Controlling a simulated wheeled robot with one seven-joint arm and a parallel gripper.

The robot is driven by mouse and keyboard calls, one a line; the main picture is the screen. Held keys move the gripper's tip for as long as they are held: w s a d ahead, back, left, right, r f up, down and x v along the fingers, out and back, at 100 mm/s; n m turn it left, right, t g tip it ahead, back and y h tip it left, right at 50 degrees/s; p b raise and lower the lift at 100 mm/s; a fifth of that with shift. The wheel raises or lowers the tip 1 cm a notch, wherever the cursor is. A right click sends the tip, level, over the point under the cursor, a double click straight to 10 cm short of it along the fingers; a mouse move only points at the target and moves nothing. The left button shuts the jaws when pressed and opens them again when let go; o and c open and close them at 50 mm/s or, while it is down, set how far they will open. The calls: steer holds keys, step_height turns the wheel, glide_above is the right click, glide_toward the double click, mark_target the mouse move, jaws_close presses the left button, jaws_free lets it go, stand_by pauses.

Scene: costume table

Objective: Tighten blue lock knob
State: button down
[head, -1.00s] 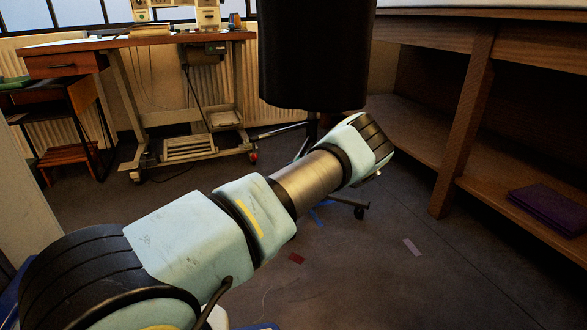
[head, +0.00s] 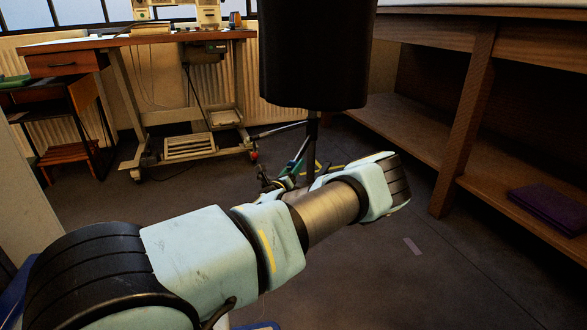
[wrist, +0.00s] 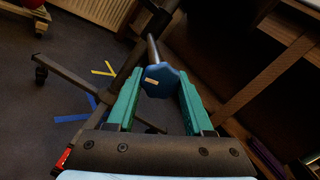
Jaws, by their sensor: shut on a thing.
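The blue lock knob (wrist: 160,82) shows in the wrist view, with lobed edges and a small pale mark on its face. It sits at the near end of a grey metal rod. My gripper (wrist: 158,88) has its two green fingers on either side of the knob and is shut on it. In the head view my gripper (head: 300,155) is partly hidden behind my wrist, close to the thin dark pole (head: 312,130) under the black dress form (head: 315,55). The knob cannot be made out in the head view.
A wooden workbench with a lower shelf (head: 415,135) stands at the right, with a folded purple cloth (head: 548,208) on it. A machine table (head: 130,40) stands at the back left. The stand's wheeled legs (wrist: 75,80) spread over the floor. Open floor lies at front right.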

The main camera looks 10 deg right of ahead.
stand_by(0.3)
steer(key=shift+c, duration=1.6)
jaws_free()
steer(key=shift+s+a, duration=0.1)
steer(key=p+v, duration=0.3)
steer(key=v, duration=0.7)
steer(key=shift+s, duration=0.25)
steer(key=shift+a, duration=0.2)
